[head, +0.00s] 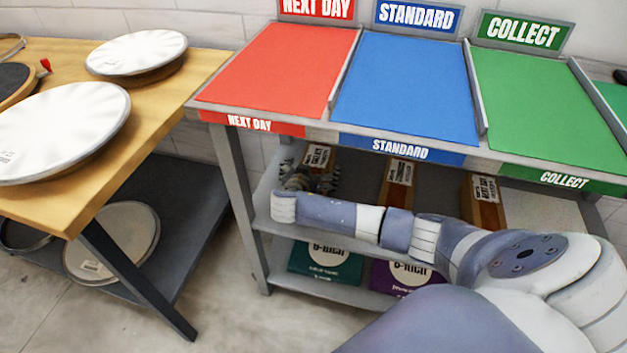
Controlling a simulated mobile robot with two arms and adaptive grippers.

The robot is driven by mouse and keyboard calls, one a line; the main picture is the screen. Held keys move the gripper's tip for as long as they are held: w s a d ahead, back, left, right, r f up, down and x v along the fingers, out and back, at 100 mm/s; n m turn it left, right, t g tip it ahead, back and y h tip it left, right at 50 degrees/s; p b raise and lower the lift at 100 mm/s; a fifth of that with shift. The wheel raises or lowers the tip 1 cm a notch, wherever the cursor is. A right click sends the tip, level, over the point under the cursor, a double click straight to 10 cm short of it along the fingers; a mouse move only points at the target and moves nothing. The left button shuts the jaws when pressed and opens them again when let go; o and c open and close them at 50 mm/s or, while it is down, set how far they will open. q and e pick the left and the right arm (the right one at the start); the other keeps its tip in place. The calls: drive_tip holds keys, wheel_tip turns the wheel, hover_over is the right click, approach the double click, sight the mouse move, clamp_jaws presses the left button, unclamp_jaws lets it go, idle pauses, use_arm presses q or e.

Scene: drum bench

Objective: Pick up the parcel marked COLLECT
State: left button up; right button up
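Three brown parcels with white labels stand on the middle shelf under the sorting bench. The left parcel (319,157) has a label that seems to read COLLECT, though it is small. The middle parcel (400,173) has a label too small to read surely. The right parcel (485,190) seems to read NEXT DAY. My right arm reaches in from the right across the shelf front. My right gripper (310,180) is at the left parcel, its dark fingers in front of the parcel's lower part. Whether it touches or grips the parcel is unclear. My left gripper is out of view.
The bench top has empty red (280,65), blue (405,85) and green (540,105) bays. Its grey left leg (238,200) stands close to my gripper. Boxes (326,262) fill the lower shelf. A wooden table (150,110) with drums is at left.

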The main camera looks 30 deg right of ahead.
drive_tip(key=shift+w+d+f, duration=0.2)
drive_tip(key=shift+w+d, duration=0.1)
drive_tip(key=c, duration=1.7)
drive_tip(key=shift+r, duration=0.1)
drive_tip(key=shift+c, duration=0.4)
drive_tip(key=shift+r, duration=0.15)
